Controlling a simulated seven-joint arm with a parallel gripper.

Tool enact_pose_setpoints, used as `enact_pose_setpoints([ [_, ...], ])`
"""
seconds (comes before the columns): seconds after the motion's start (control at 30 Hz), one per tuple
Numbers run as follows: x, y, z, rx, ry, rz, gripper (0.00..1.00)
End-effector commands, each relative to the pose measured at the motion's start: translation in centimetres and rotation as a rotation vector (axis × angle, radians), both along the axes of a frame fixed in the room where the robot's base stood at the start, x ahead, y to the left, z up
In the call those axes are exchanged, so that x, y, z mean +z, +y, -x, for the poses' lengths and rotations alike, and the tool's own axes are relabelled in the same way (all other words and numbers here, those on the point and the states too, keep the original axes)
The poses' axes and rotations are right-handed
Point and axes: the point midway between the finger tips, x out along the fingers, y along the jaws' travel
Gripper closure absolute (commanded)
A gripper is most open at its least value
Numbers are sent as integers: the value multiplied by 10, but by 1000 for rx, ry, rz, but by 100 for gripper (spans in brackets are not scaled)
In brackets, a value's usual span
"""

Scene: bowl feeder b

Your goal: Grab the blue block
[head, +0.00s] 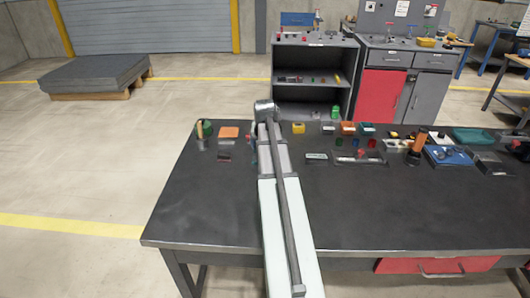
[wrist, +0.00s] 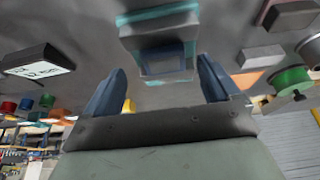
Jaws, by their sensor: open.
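In the wrist view, a dark blue block (wrist: 166,64) shows ahead of my gripper, close against a teal holder-like piece (wrist: 160,22). I cannot tell whether the block sits inside that piece or beside it. My gripper (wrist: 160,88) is open, with one blue-grey finger on each side of the block in the picture. A gap shows between the block and both fingers, and nothing is held. In the head view, my arm hides most of this spot, and the fingers are hidden too.
On the dark table (head: 210,210), an orange block (head: 228,132) and a green spool (head: 207,128) lie left of my arm. A yellow piece (head: 298,128) and a labelled box (head: 317,156) lie right. A blue tray (head: 450,155) is farther right. The front left tabletop is clear.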

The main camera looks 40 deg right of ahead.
Motion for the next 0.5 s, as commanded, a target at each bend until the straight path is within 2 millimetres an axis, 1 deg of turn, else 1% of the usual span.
enact_pose_setpoints([
  [0.17, -13, -6, -10, 0, 0, 0, 11],
  [0.27, -24, -10, -17, 0, 1, -1, 11],
  [0.4, -38, -14, -20, 0, 0, 0, 11],
  [0.5, -43, -15, -21, 0, -1, -1, 11],
])
